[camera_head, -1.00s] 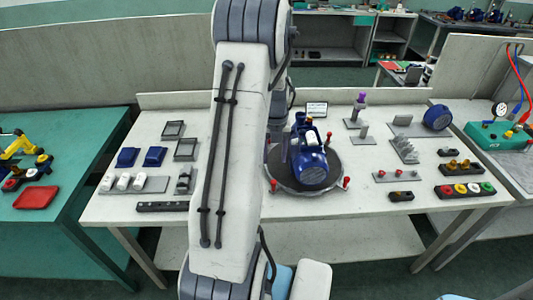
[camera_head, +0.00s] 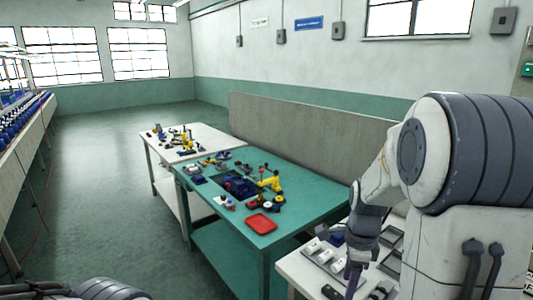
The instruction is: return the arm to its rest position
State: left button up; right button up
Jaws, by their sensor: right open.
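My right arm comes in large from the right edge. Its gripper (camera_head: 354,270) points down over the near end of the white workbench (camera_head: 296,268). The gripper is open, and I see nothing held in it. Its fingertips are small and partly dark against the bench, so I cannot tell how far they are from the parts there. Part of my left arm shows at the bottom left edge; its gripper is out of the picture.
White blocks (camera_head: 323,256) and dark trays lie on the white bench around the right gripper. A green table (camera_head: 226,210) left of it holds a red tray (camera_head: 261,223) and yellow parts. A paler table (camera_head: 160,152) stands beyond. The floor at left is clear.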

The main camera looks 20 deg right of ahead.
jog(key=s+a+r+n, duration=0.1)
jog(key=s+a+n, duration=0.1)
jog(key=a+n, duration=0.7)
jog(key=s+a+r+n, duration=0.2)
jog(key=a+n, duration=0.6)
jog(key=a, duration=0.3)
jog(key=s+a+n, duration=0.8)
jog(key=s+n, duration=0.3)
jog(key=n, duration=0.3)
jog(key=shift+s+a+f+y, duration=0.15)
jog(key=shift+s+y, duration=0.1)
jog(key=shift+y, duration=0.15)
